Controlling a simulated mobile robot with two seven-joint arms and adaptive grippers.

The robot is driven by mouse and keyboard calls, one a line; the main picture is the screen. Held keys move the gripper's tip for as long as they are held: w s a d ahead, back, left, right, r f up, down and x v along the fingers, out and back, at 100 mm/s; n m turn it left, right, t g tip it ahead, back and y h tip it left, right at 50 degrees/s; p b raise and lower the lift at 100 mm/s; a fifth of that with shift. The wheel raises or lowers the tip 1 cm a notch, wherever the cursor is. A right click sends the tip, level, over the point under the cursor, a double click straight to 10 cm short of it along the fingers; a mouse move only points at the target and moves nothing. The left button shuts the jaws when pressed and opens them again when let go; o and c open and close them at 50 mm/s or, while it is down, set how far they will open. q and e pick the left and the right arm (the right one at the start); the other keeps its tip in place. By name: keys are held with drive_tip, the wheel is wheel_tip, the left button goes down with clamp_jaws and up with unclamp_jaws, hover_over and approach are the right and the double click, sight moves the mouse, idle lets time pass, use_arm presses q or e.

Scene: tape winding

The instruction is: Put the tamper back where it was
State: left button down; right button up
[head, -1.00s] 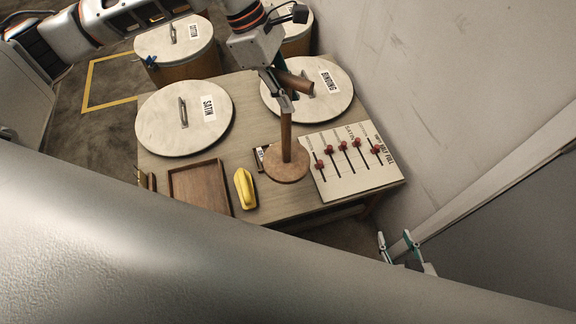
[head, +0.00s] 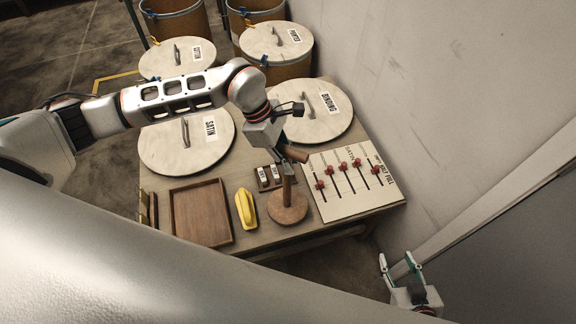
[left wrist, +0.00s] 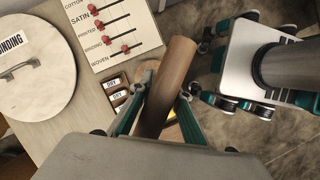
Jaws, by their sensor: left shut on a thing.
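The tamper (head: 287,209) is a wooden tool with a round base disc, a stem and a crossbar handle. In the head view it is over the front part of the table, between the yellow object and the slider panel. Whether its disc touches the tabletop I cannot tell. My left gripper (head: 284,154) is shut on its handle from above. In the left wrist view the handle (left wrist: 168,86) lies between my left gripper's teal fingers (left wrist: 160,108) and hides most of the disc. My right gripper (head: 399,266) is open and empty, off the table's front right.
The table (head: 155,190) also holds a wooden tray (head: 201,212), a yellow object (head: 246,209), a dark holder with labelled blocks (head: 268,178), a slider panel (head: 330,205) and two round lids (head: 165,155). Lidded drums (head: 277,72) stand behind; a wall (head: 440,90) is right.

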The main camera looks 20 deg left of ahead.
use_arm(q)
drive_tip(key=shift+f, duration=1.4)
drive_tip(key=c, duration=1.9)
unclamp_jaws()
drive_tip(key=shift+f, duration=0.15)
drive_tip(key=b+v, duration=0.1)
drive_tip(key=v, duration=1.1)
drive_tip(key=shift+d, duration=0.15)
